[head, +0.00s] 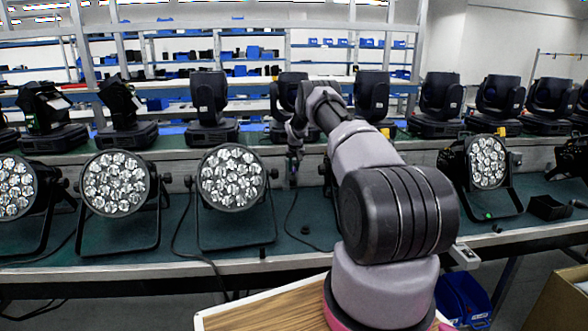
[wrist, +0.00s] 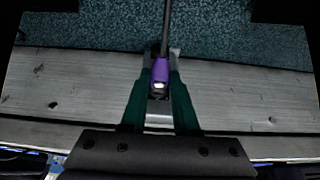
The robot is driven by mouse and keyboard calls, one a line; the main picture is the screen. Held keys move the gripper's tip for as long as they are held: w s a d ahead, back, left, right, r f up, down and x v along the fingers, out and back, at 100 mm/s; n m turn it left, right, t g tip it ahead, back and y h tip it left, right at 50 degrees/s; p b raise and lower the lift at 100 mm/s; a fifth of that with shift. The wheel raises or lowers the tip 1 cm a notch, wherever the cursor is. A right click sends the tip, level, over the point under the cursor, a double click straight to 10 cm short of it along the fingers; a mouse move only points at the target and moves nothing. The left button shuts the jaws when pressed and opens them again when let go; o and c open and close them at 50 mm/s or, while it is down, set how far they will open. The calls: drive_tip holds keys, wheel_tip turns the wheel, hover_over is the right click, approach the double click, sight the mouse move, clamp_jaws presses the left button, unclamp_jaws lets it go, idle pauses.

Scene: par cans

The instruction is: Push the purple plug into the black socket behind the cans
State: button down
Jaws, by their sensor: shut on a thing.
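My gripper (wrist: 161,66) is shut on the purple plug (wrist: 160,72) in the wrist view. The plug sits between the two fingertips, and its dark cable (wrist: 165,25) runs away toward the top of the picture. In the head view my gripper (head: 293,168) is small and low at the back of the bench, just right of a par can (head: 231,177). The plug cannot be made out there. I cannot clearly pick out the black socket in either view. A small dark shape shows just below the plug in the wrist view, but I cannot tell what it is.
More par cans (head: 115,183) stand in a row on the green bench top (head: 170,235); another (head: 487,162) stands at the right. Black moving-head lights (head: 209,100) line the back. A grey rail (wrist: 60,95) crosses the wrist view. Cables lie on the bench.

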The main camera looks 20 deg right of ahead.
drive_tip(key=shift+w+d, duration=0.15)
drive_tip(key=shift+w, duration=0.35)
idle(0.3)
drive_tip(key=c, duration=0.6)
unclamp_jaws()
